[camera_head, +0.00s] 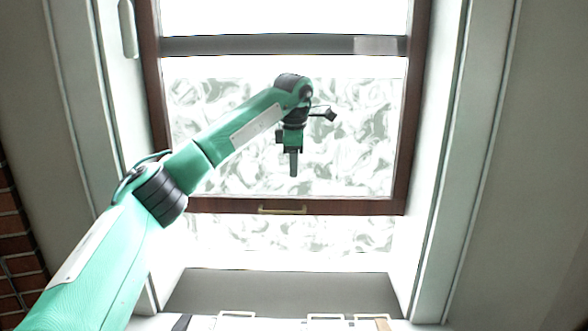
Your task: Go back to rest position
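My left arm is green with black joints and comes in from the lower left. It reaches up to the middle of the view. My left gripper (293,165) hangs down from the wrist in front of the window's patterned glass pane (345,140). Its fingers show as one narrow dark bar, so I cannot tell if they are apart. I see no object in it. It is above the brass handle (283,210) on the lower rail of the brown window frame (230,206), apart from it in the picture. My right gripper is not in view.
White window casing stands on the left (85,100) and right (480,120). A grey ledge (280,290) lies below the window. Several pale handle-like shapes (237,316) show at the bottom edge. A brick wall (18,245) is at the far left.

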